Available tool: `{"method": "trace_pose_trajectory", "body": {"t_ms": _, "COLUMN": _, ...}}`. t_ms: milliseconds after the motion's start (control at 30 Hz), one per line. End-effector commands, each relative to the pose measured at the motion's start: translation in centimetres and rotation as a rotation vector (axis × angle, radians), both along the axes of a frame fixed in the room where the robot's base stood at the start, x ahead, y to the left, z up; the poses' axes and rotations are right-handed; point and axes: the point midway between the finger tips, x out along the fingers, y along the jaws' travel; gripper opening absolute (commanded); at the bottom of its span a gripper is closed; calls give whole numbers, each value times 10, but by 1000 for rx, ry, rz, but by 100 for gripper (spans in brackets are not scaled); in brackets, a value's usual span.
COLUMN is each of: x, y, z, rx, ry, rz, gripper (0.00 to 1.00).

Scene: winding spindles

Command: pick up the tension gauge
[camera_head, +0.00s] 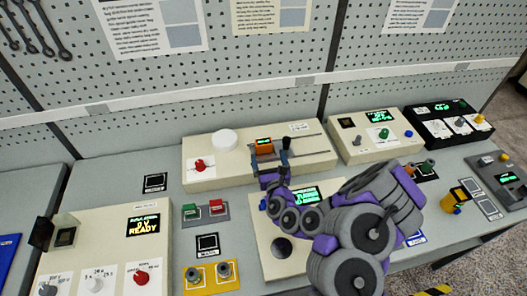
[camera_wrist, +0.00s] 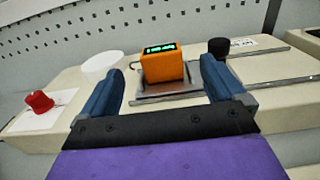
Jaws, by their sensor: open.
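The tension gauge appears to be the small orange box with a green lit display (camera_wrist: 163,64). It sits upright on a grey metal plate on the long beige unit. In the head view the orange gauge (camera_head: 264,147) is at the middle of that unit, partly behind my gripper. My gripper (camera_head: 268,158) is open, its blue fingers apart. In the wrist view my gripper (camera_wrist: 158,85) has one finger to the left and one to the right of the gauge, which lies just beyond the fingertips. I see no contact, and the gauge's lower front is close to the finger level.
A white cylinder (camera_wrist: 101,66) and a red knob (camera_wrist: 39,102) stand left of the gauge. A black knob (camera_wrist: 219,47) is close by the right finger. The beige unit (camera_head: 228,176) stands before a pegboard wall (camera_head: 270,70). Other control boxes flank it.

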Motion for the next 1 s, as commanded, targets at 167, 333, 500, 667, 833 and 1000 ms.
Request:
{"method": "trace_pose_trajectory", "body": {"t_ms": 167, "x": 10, "y": 3, "z": -2, "rx": 3, "ry": -3, "rz": 2, "gripper": 96}}
{"method": "trace_pose_trajectory", "body": {"t_ms": 333, "x": 20, "y": 6, "z": -3, "rx": -1, "ry": -5, "rz": 3, "gripper": 96}}
{"method": "trace_pose_trajectory", "body": {"t_ms": 500, "x": 27, "y": 9, "z": -3, "rx": 1, "ry": -3, "rz": 2, "gripper": 96}}
{"method": "trace_pose_trajectory", "body": {"t_ms": 667, "x": 31, "y": 10, "z": 0, "rx": 2, "ry": 0, "rz": 1, "gripper": 96}}
{"method": "trace_pose_trajectory", "body": {"t_ms": 833, "x": 36, "y": 11, "z": -1, "rx": 1, "ry": -1, "rz": 2, "gripper": 96}}
{"method": "trace_pose_trajectory", "body": {"t_ms": 1000, "x": 54, "y": 16, "z": -4, "rx": -1, "ry": -5, "rz": 0, "gripper": 96}}
